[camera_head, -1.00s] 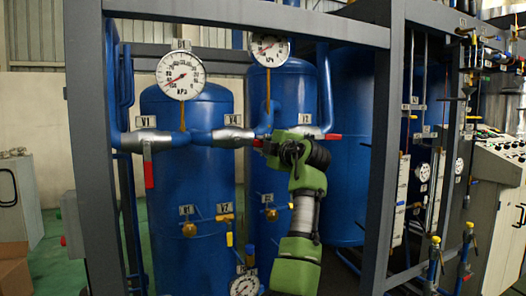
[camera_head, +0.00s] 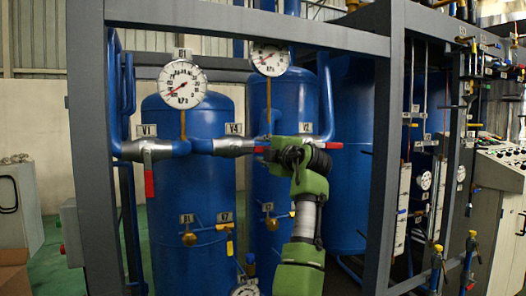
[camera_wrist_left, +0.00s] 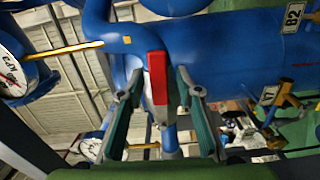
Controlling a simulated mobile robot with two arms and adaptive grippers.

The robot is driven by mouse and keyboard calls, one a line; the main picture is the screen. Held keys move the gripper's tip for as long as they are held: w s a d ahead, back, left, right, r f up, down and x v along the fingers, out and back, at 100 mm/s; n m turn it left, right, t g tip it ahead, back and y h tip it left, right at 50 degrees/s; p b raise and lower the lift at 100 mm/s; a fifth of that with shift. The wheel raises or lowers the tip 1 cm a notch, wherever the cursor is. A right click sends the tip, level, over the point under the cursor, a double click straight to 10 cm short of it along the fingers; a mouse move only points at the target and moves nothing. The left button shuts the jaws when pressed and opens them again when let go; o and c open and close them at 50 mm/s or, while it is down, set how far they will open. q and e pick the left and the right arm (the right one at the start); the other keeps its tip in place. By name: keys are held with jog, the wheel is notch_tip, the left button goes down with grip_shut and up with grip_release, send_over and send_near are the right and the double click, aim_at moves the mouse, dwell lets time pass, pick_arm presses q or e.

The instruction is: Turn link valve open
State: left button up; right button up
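A silver valve labelled V4 (camera_head: 233,145) sits on the blue pipe between two blue tanks in the head view. A red handle end (camera_head: 260,149) shows beside it, at my left gripper (camera_head: 272,152). In the left wrist view a red handle (camera_wrist_left: 157,78) stands between the two teal fingers of my left gripper (camera_wrist_left: 158,115). The fingers are spread, with visible gaps beside the handle. The valve labelled V1 (camera_head: 147,150) is at the left, its red-tipped handle (camera_head: 149,184) hanging down. Another red handle tip (camera_head: 333,146) shows right of my gripper. My right gripper is not visible.
Grey frame posts (camera_head: 92,150) and (camera_head: 385,150) stand either side of the tanks, with a crossbeam (camera_head: 250,25) above. Round gauges (camera_head: 182,84) and (camera_head: 270,58) sit above the pipe. Smaller yellow-handled valves (camera_head: 189,238) are lower down.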

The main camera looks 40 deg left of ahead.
pick_arm(q)
jog(key=v, duration=1.2)
dwell(0.5)
